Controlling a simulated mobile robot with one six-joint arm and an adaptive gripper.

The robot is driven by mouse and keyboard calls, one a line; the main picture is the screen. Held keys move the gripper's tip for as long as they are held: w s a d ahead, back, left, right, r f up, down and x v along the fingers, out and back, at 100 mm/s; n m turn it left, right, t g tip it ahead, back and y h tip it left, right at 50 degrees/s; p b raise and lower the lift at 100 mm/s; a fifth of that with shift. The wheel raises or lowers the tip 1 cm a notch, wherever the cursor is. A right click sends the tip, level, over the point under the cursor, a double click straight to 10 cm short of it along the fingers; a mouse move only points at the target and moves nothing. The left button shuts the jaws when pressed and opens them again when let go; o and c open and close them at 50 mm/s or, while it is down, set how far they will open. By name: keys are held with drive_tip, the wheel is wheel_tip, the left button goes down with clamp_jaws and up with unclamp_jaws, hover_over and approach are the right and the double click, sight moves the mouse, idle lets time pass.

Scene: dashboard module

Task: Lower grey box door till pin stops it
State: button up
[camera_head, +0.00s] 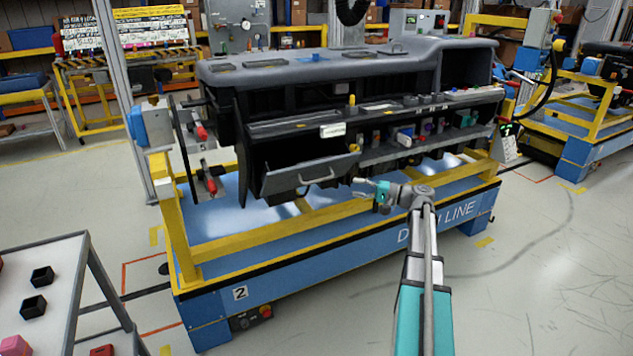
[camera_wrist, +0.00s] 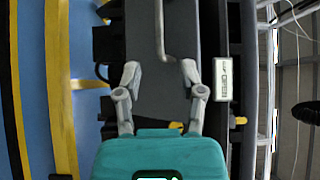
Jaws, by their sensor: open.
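The grey box door (camera_head: 285,177) is on the front of the dashboard module, left of centre. It is tilted outward, with a dark opening above it. A bar handle (camera_head: 318,180) is on its outer face; the handle also shows in the wrist view (camera_wrist: 160,35). My gripper (camera_head: 358,183) is open and empty, just right of the door. In the wrist view, its spread fingertips (camera_wrist: 159,75) lie over the grey door panel, with the handle ahead of them, apart from both fingers. I cannot pick out the stopping pin.
A white label (camera_head: 332,131) is above the door. The dashboard (camera_head: 300,68) stands on a blue base with a yellow rail (camera_head: 245,242) below the door. Small parts sit on the shelf at right. The floor at right is clear.

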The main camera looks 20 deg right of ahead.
sight(318, 180)
drive_tip(key=x, duration=1.3)
drive_tip(key=shift+w, duration=0.1)
clamp_jaws()
